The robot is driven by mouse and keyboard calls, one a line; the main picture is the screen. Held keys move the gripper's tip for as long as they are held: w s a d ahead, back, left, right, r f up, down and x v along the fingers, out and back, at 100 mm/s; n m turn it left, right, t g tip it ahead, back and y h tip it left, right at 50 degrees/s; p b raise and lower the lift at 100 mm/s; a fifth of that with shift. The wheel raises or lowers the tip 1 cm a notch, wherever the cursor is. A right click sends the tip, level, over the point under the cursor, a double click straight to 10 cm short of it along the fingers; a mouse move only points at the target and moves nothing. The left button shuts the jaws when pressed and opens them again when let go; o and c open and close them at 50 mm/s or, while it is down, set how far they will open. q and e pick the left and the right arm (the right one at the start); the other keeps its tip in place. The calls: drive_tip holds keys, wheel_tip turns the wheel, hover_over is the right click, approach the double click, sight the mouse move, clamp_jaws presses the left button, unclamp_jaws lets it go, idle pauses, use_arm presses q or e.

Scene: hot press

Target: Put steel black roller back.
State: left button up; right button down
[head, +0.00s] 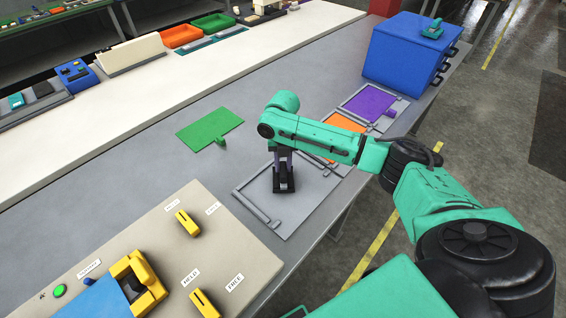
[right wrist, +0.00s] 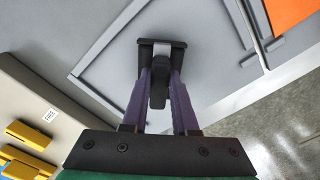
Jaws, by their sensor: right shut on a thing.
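My right gripper (head: 284,158) points down over a grey square plate (head: 240,192), its arm coming in from the right. Its purple fingers are shut on the black roller (right wrist: 158,92), which also shows below the gripper in the head view (head: 284,183). In the right wrist view, a black crosspiece with a light grey middle lies beyond the black part between the fingers. I cannot tell whether the roller touches the plate. The fingers hide part of it. My left gripper is not in view.
A beige control panel (head: 130,225) with yellow handles (head: 187,223) is at the lower left. A green sheet (head: 210,128) lies behind the plate. Orange (head: 345,123) and purple (head: 370,101) plates lie toward the blue drawer box (head: 405,50). The table's right edge is close.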

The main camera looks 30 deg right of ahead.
sight(283, 166)
drive_tip(key=shift+f, duration=0.1)
drive_tip(key=shift+s+a+f, duration=0.1)
drive_tip(key=shift+s+f, duration=0.1)
drive_tip(key=shift+f, duration=0.4)
drive_tip(key=c, duration=0.9)
unclamp_jaws()
drive_tip(key=shift+o, duration=1.1)
drive_tip(key=shift+f, duration=0.1)
drive_tip(key=shift+w, duration=0.25)
drive_tip(key=shift+r, duration=0.4)
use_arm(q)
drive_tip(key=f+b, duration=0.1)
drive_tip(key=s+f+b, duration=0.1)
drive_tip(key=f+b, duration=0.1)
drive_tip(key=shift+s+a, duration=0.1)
use_arm(e)
wheel_tip(283, 166, up, 13)
drive_tip(key=shift+f, duration=0.2)
